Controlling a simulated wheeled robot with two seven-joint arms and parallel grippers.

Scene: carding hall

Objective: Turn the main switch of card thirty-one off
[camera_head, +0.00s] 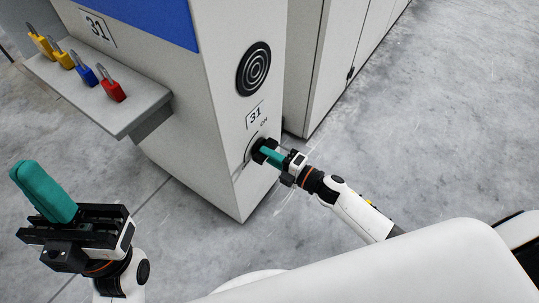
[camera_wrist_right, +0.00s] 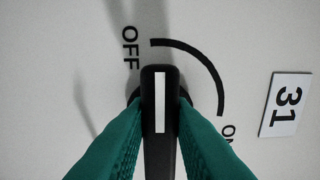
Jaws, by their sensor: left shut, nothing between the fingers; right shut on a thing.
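The main switch (camera_wrist_right: 160,72) of card thirty-one is a black handle with a white stripe, on the machine's pale front. In the right wrist view its handle lies upright in the picture, its stripe in line with the OFF end of the printed arc (camera_wrist_right: 195,60). ON is printed at the arc's other end. My right gripper (camera_head: 267,153) is shut on the handle, with a teal finger on each side. The fingers hide part of the switch in the head view. My left gripper (camera_head: 43,190) is shut and empty, raised at lower left, away from the machine.
A small 31 plate (camera_wrist_right: 286,104) sits beside the switch. Above it is a round black grille (camera_head: 254,69). A shelf (camera_head: 130,112) at left carries yellow, blue and red padlocks (camera_head: 111,88). A neighbouring cabinet (camera_head: 320,60) stands behind. The grey floor at right is clear.

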